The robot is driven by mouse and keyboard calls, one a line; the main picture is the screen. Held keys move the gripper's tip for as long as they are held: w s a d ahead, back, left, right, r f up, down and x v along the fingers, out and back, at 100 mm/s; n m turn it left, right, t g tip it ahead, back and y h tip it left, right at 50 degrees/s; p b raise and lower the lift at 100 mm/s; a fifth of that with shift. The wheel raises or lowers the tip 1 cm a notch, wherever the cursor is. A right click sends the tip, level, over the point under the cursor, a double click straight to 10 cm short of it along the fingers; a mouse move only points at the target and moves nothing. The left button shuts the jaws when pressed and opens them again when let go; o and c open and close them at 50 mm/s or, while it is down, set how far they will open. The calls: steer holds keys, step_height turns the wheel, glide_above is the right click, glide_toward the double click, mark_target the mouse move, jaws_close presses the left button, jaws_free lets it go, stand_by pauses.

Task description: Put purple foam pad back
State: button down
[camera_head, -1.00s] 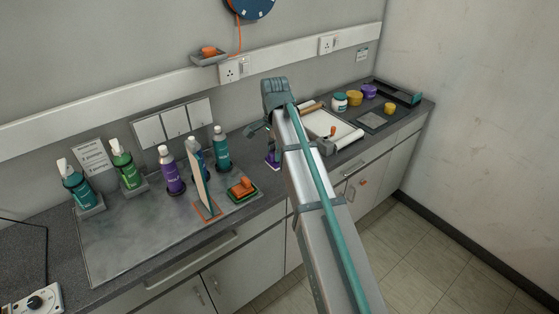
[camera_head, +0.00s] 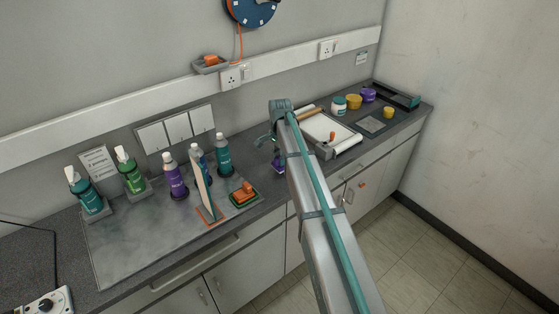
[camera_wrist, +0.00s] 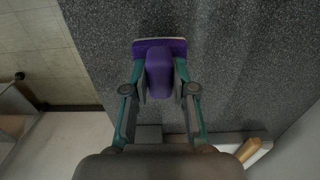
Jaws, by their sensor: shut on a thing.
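My gripper (camera_wrist: 160,90) is shut on the purple foam pad (camera_wrist: 158,72), its fingers on either side of the raised purple grip. The pad's wider purple base, with a pale edge, shows beyond the fingertips over dark speckled worktop. In the head view a small part of the pad (camera_head: 277,167) shows beside my arm, near the counter's front edge and right of the grey mat. Most of my gripper is hidden behind the arm there. I cannot tell whether the pad touches the worktop.
The grey mat (camera_head: 130,240) holds several bottles, an upright panel (camera_head: 202,185) and an orange-handled pad (camera_head: 244,191) in a green outline. A white board (camera_head: 328,130) with a roller lies right of my arm. Jars (camera_head: 353,101) stand farther right. Bare worktop surrounds the pad.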

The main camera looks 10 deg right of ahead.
steer(key=shift+f+p, duration=0.3)
steer(key=shift+f, duration=0.7)
steer(key=shift+f, duration=0.2)
steer(key=c, duration=0.9)
jaws_free()
steer(key=shift+c, duration=0.2)
steer(key=shift+r, duration=0.15)
step_height(320, 180, up, 12)
steer(key=b, duration=0.3)
steer(key=shift+b, duration=0.35)
steer(key=shift+s, duration=0.1)
